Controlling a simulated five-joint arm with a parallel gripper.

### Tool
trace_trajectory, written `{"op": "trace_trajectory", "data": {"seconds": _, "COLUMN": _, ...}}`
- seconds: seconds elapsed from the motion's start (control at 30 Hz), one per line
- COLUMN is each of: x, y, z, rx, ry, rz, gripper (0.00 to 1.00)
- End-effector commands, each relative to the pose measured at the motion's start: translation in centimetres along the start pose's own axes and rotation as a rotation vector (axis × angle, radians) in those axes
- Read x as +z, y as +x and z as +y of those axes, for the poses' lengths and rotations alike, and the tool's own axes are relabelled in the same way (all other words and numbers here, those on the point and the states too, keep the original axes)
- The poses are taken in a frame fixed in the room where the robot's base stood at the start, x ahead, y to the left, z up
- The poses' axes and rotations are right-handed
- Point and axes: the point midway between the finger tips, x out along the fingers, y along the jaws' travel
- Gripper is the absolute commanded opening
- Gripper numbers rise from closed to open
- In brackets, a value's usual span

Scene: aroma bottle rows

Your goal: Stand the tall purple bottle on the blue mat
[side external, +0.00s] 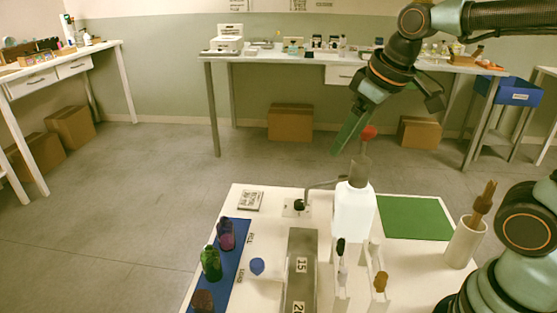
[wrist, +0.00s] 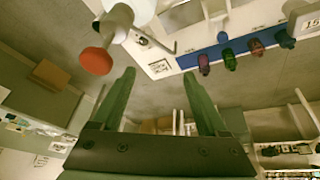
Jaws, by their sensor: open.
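A purple bottle (side external: 226,236) stands at the far end of the blue mat (side external: 240,254) on the left of the white table; I cannot judge its height against the others. The wrist view shows the purple bottle (wrist: 204,63) at one end of a row along the blue mat (wrist: 188,60). My gripper (side external: 345,136) is raised above the table's far side, well apart from the purple bottle. In the wrist view my gripper (wrist: 158,75) has its green fingers spread, with nothing between them.
A large white bottle (side external: 353,212) with a red top (side external: 369,132) stands close by my gripper. A grey numbered strip (side external: 300,265), small white racks and a green mat (side external: 415,218) lie to the right of the blue mat. A beige cup (side external: 464,244) stands at far right.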

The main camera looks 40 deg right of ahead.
Motion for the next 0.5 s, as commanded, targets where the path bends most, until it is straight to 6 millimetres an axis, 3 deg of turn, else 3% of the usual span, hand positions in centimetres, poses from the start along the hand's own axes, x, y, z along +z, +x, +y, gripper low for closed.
{"op": "trace_trajectory", "data": {"seconds": 0.2, "x": 4.0, "y": 0.1, "z": 1.2, "rx": 0.031, "ry": 0.156, "rz": 0.068, "gripper": 0.77}}
{"op": "trace_trajectory", "data": {"seconds": 0.5, "x": 5.3, "y": 0.5, "z": 1.4, "rx": 0.038, "ry": 0.208, "rz": 0.087, "gripper": 0.77}}
